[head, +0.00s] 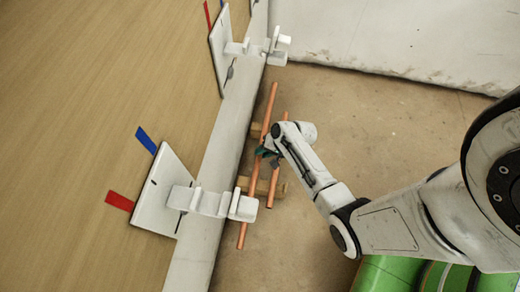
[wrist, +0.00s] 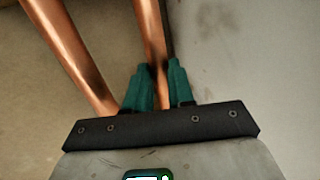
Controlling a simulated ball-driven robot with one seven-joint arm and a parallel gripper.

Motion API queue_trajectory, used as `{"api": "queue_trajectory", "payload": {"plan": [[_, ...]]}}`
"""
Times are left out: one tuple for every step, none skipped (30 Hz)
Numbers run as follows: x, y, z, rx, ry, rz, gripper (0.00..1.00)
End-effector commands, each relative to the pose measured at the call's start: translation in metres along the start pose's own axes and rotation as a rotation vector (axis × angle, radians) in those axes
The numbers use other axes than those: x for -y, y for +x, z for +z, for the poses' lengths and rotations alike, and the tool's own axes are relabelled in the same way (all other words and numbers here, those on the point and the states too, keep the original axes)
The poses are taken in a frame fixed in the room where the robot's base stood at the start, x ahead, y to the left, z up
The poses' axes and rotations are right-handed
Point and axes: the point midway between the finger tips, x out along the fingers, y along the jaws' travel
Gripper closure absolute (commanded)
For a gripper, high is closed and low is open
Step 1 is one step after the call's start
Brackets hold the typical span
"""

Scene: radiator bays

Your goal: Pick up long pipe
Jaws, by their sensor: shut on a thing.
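The long copper pipe (head: 270,108) runs beside the white skirting in the head view. My gripper (head: 264,152) is shut on it near its middle. In the wrist view the green fingertips of my gripper (wrist: 161,85) stand on both sides of this pipe (wrist: 151,30). A shorter copper pipe (head: 273,192) lies alongside it, to its right in the head view and outside the fingers. It also shows at the left of the wrist view (wrist: 66,42). I cannot tell whether the held pipe is clear of its supports.
Wooden blocks (head: 280,188) lie under the pipes on the brown floor (head: 390,120). Two white wall plates with brackets, one near (head: 158,205) and one far (head: 220,50), stick out from the wall above the skirting (head: 190,262). A pale panel (head: 420,35) borders the far side.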

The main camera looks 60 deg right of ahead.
Motion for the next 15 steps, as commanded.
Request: {"api": "queue_trajectory", "payload": {"plan": [[0.0,0.0,0.0,-0.001,0.0,-0.001,1.0],[0.0,0.0,0.0,-0.001,0.0,-0.001,1.0],[0.0,0.0,0.0,-0.001,0.0,-0.001,1.0],[0.0,0.0,0.0,-0.001,0.0,-0.001,1.0],[0.001,0.0,0.0,-0.001,0.0,-0.001,1.0],[0.001,-0.001,0.0,-0.001,0.0,-0.001,1.0],[0.001,-0.001,0.0,-0.001,0.0,-0.001,1.0],[0.002,-0.002,0.0,-0.001,0.0,-0.001,1.0],[0.003,-0.004,0.0,-0.001,0.0,-0.001,1.0],[0.004,-0.005,0.0,-0.001,0.0,-0.001,1.0],[0.005,-0.007,0.0,-0.001,0.0,-0.001,1.0],[0.007,-0.009,0.0,-0.001,0.0,-0.001,1.0],[0.008,-0.012,0.0,-0.001,0.0,-0.001,1.0],[0.01,-0.015,-0.001,-0.001,-0.001,-0.001,1.0],[0.014,-0.019,-0.001,-0.002,-0.001,-0.002,1.0]]}}
